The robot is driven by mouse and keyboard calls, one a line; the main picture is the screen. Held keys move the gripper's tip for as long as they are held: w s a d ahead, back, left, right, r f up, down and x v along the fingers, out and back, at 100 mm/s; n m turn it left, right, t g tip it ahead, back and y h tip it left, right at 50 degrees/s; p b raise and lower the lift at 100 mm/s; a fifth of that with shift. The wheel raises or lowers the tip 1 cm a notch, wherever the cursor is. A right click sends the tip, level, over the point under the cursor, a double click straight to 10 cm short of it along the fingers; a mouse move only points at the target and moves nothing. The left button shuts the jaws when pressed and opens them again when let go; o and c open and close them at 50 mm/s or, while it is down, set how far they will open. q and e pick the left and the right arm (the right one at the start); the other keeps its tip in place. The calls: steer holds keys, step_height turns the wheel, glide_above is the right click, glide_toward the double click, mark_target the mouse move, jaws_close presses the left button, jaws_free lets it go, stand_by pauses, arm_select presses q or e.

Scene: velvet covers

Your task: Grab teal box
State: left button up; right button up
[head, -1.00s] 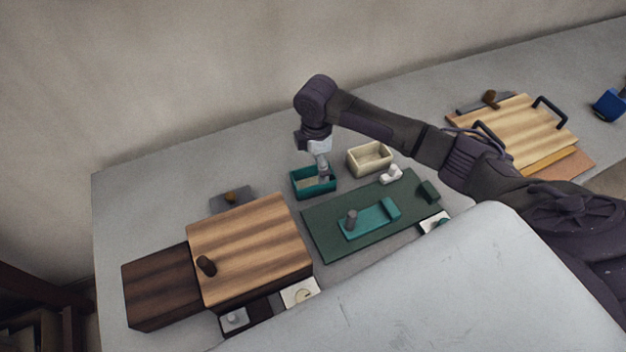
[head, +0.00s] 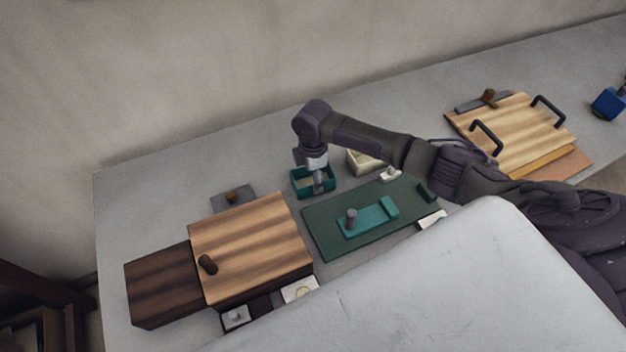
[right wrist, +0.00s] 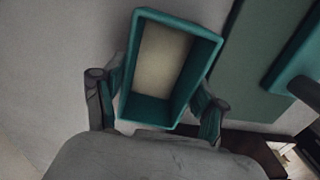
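The teal box (head: 329,182) is a small open-topped box with a pale inside floor, standing on the grey table left of the cream box. It also shows in the right wrist view (right wrist: 140,108), seen from above between the fingers. My right gripper (head: 318,188) points down at the teal box. In the right wrist view my right gripper (right wrist: 157,98) has its fingers spread wide, one on each side of the box, close to its outer walls. Firm contact cannot be made out. My left gripper is not in view.
A cream box (head: 360,164) is partly hidden behind my right arm. A dark green board (head: 325,240) with a teal block (head: 366,221) and peg lies in front. A wooden box (head: 250,240) stands front left, and a cutting board (head: 515,130) lies far right.

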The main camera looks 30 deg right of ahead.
steer(key=c, duration=0.5)
steer(key=shift+c, duration=0.2)
